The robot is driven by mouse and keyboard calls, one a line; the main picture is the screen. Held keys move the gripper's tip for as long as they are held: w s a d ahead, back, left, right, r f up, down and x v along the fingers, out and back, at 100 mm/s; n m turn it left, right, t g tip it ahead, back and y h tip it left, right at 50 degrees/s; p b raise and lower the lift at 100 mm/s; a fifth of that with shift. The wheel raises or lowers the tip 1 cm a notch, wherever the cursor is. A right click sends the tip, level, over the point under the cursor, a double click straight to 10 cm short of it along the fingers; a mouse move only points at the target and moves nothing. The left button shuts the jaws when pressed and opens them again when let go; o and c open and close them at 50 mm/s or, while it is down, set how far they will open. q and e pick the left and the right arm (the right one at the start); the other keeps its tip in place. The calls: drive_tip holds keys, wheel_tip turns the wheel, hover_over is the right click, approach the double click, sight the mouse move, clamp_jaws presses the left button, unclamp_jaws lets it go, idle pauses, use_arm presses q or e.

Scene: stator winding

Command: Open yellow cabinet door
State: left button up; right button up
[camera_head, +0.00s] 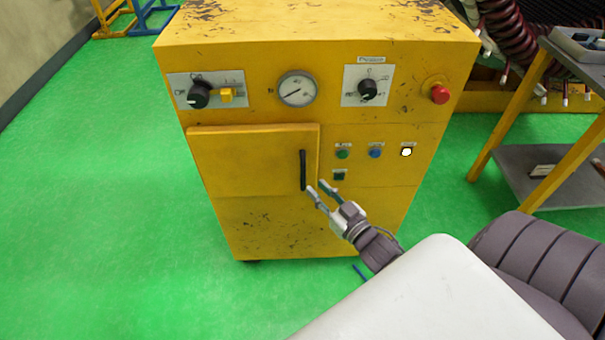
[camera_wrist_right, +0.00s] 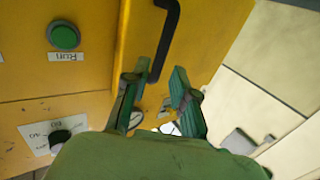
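The yellow cabinet (camera_head: 290,225) stands in the middle of the head view. Its door (camera_head: 240,165) is at the left of the front, standing slightly proud; I cannot tell whether it is ajar. A black vertical handle (camera_head: 303,172) is near the door's right edge. My right gripper (camera_head: 318,187) is open, its fingertips close to the handle's lower end. In the right wrist view, the handle (camera_wrist_right: 169,32) runs down toward the gap between the open fingers (camera_wrist_right: 155,76); contact cannot be told. My left gripper is not in view.
Knobs, a gauge (camera_head: 297,89) and a red button (camera_head: 440,94) sit above the door. Small buttons (camera_head: 375,152) are right of the handle. A yellow-legged cart (camera_head: 545,165) stands at the right. The green floor (camera_head: 95,210) left of the cabinet is clear.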

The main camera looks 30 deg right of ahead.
sight(305, 177)
drive_tip(key=w, duration=0.7)
drive_tip(key=shift+w+a, duration=0.1)
drive_tip(key=shift+a, duration=0.05)
clamp_jaws()
